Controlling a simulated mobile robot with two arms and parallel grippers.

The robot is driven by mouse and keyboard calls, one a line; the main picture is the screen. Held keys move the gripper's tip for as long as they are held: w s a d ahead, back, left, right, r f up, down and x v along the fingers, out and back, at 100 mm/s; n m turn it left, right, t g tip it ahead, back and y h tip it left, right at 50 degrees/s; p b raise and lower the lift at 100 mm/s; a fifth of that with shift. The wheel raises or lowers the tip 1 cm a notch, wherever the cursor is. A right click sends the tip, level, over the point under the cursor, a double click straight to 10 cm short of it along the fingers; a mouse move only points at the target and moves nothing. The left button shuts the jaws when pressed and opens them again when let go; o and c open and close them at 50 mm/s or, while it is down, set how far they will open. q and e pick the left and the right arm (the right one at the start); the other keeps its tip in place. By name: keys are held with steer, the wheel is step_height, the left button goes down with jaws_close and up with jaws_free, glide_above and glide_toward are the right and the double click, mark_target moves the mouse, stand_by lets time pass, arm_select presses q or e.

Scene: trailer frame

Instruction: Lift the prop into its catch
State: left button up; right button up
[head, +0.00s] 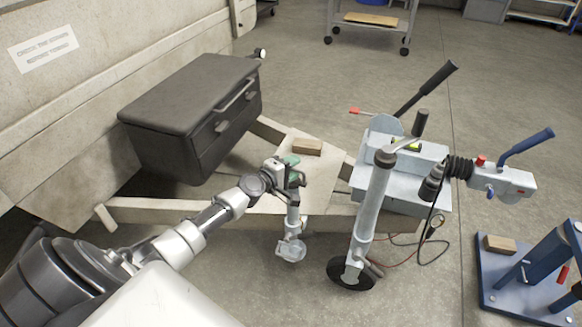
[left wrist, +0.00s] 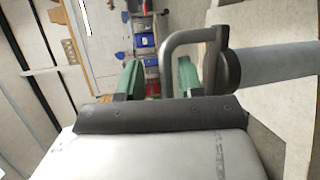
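The prop (head: 292,222) looks like a grey leg with a round foot plate, hanging down beside the trailer's drawbar. A dark bent handle (left wrist: 168,66) shows close up in the left wrist view, joined to a round collar and a grey tube (left wrist: 275,60). My left gripper (head: 293,171), with green fingertips, is at the top of the leg. In the left wrist view its fingers (left wrist: 158,80) stand apart, with one bar of the handle between them; I cannot tell whether they touch it. I cannot make out the catch. My right gripper is not in view.
A black toolbox (head: 185,105) sits on the pale trailer frame (head: 165,211). A jockey wheel (head: 352,274) on a post, a handbrake lever (head: 428,88) and a hitch coupling (head: 500,182) lie to the right. A blue stand (head: 530,285) is at the lower right. Cables hang near the coupling.

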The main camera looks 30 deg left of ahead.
arm_select(q)
steer(key=p+v, duration=0.1)
steer(key=v, duration=0.9)
steer(key=shift+s, duration=0.35)
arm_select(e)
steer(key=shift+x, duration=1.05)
arm_select(q)
steer(key=shift+r, duration=0.1)
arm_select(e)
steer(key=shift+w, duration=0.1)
